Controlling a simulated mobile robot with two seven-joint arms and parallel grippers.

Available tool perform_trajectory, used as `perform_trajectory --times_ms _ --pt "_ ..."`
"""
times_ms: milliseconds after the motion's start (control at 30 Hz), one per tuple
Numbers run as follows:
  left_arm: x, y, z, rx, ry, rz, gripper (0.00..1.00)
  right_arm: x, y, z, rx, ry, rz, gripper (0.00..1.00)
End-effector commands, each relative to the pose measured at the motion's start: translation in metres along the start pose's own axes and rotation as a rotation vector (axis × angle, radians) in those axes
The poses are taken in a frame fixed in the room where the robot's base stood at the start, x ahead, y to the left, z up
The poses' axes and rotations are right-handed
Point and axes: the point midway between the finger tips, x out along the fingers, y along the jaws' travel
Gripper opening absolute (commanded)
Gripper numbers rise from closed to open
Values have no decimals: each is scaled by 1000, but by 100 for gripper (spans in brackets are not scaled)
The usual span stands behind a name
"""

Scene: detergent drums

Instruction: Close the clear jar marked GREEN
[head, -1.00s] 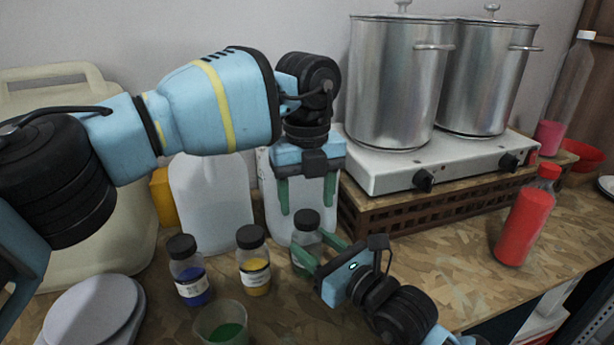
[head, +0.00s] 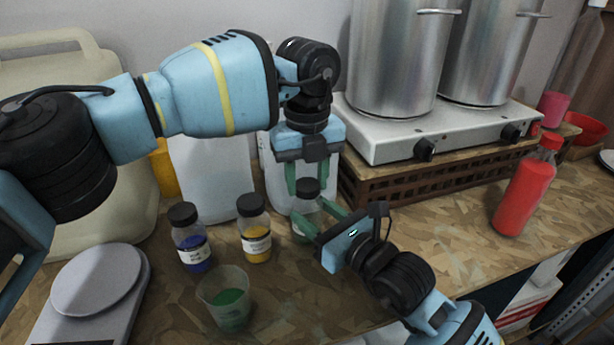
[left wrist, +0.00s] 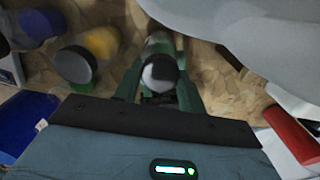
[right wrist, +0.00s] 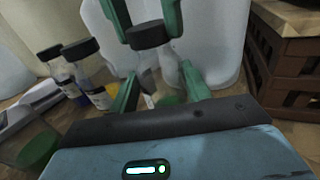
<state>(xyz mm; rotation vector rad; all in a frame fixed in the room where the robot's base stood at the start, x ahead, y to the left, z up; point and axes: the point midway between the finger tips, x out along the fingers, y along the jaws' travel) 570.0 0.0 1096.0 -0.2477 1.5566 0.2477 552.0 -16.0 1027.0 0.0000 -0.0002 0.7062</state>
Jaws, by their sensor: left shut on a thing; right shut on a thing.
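The clear jar (head: 303,225) stands upright on the worktop, with a black lid (head: 307,185) at its mouth. My left gripper (head: 307,190) comes from above, its green fingers shut on the lid's sides. The lid also shows in the left wrist view (left wrist: 160,73) and the right wrist view (right wrist: 147,36). My right gripper (head: 311,213) comes from the right, shut on the jar body (right wrist: 160,80). The jar's marking is not readable, and fingers hide part of its body. I cannot tell whether the lid is screwed tight.
A blue-filled jar (head: 191,240) and a yellow-filled jar (head: 255,232), both black-lidded, stand left. A cup with green contents (head: 229,305) is in front of them. A scale (head: 95,285) is far left. White jugs stand behind; a stove (head: 440,130) and red bottle (head: 525,190) are right.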

Motion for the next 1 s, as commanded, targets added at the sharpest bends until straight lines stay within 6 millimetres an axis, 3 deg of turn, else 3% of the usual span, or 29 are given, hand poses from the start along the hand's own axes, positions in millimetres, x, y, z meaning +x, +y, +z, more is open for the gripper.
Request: perform_trajectory --times_ms 400,700,733,867,1000 --pt "0 -1 0 271 0 -2 13 0 0 0 0 1 1 0" --pt "0 -1 0 286 0 -2 13 0 1 0 0 1 1 0" --pt "0 0 0 285 0 -2 44 0 1 0 0 1 1 0" --pt "0 0 0 285 0 -1 61 0 0 0 0 1 1 0" --pt "0 0 0 284 0 -1 62 0 0 0 0 1 1 0"
